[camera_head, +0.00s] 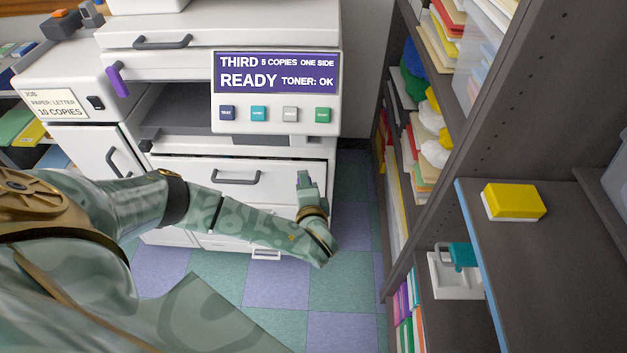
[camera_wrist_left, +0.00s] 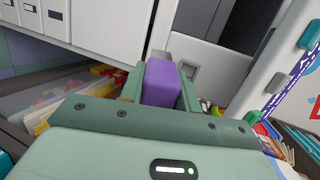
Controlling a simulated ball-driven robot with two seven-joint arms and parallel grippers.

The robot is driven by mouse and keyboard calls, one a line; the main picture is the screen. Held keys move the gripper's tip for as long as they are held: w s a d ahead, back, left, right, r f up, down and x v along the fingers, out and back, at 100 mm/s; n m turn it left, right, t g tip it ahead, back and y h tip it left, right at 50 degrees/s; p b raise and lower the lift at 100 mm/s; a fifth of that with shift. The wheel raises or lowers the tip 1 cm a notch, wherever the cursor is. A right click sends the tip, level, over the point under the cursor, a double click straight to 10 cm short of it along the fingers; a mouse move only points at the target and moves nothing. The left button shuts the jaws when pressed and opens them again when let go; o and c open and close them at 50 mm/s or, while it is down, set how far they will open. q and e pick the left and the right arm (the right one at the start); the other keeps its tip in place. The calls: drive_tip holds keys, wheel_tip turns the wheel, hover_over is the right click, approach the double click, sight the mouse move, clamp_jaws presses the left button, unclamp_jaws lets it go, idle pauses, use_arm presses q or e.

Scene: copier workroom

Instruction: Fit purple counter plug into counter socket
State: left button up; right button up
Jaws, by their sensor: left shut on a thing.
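My left gripper (camera_head: 307,184) is in front of the copier's lower right drawers, clear of the copier front in the head view. In the left wrist view its jaws are shut on a purple block-shaped plug (camera_wrist_left: 161,82), which stands up between the two fingers. I cannot make out the plug in the head view. A small dark opening (camera_head: 95,103) sits on the white panel beside the job card; I cannot tell whether it is the counter socket. My right gripper is not in view.
The white copier (camera_head: 240,145) has a purple display (camera_head: 263,74) and a purple lever (camera_head: 117,82). A dark shelf unit stands at right, with a yellow block (camera_head: 514,202) and a white holder with a teal part (camera_head: 462,256). Checkered floor lies open between them.

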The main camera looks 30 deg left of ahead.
sight(310, 178)
use_arm(q)
drive_tip(key=r+m+t, duration=0.1)
drive_tip(key=w+r+t, duration=0.1)
drive_tip(key=t, duration=0.1)
drive_tip(key=shift+w+d+m, duration=0.1)
drive_tip(key=shift+w+m, duration=0.2)
drive_tip(key=shift+m, duration=0.1)
drive_tip(key=shift+w+d+r+t+h, duration=0.15)
drive_tip(key=shift+r+t, duration=0.1)
drive_tip(key=shift+t, duration=0.2)
drive_tip(key=shift+d+r+t+h, duration=0.15)
drive_tip(key=shift+r+t, duration=0.1)
drive_tip(key=shift+t, duration=0.2)
drive_tip(key=shift+a, duration=0.1)
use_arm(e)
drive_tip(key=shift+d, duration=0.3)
use_arm(q)
drive_tip(key=shift+w+a, duration=0.4)
drive_tip(key=shift+w, duration=0.1)
drive_tip(key=shift+b+x, duration=0.85)
drive_tip(key=shift+x, duration=1.4)
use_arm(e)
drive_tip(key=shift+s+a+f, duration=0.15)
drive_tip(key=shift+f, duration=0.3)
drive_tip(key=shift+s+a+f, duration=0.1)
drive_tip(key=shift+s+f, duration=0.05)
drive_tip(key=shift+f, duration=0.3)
